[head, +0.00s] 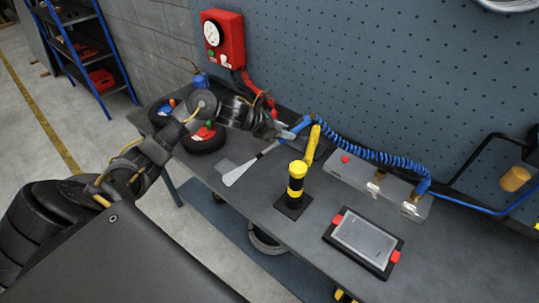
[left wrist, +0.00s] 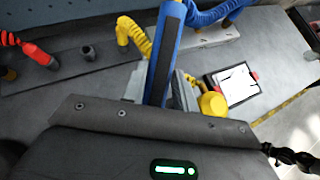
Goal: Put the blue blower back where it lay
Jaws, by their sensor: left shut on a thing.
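The blue blower (head: 297,129) is in my left gripper (head: 283,131), held above the workbench (head: 225,180) near the pegboard. A coiled blue hose runs from it to the right. In the left wrist view the blower (left wrist: 165,50) is a long blue bar standing between the grey fingers of my left gripper (left wrist: 160,90), which are shut on it. The gripper partly hides its lower end. My right gripper is in neither view.
A black-and-yellow post (head: 295,185) and a yellow coiled piece (head: 311,147) stand close to the blower. A grey box (head: 345,172), a tablet (head: 365,243) with red corners, a pale scraper (head: 242,170) and black wheels (head: 204,140) are on the bench.

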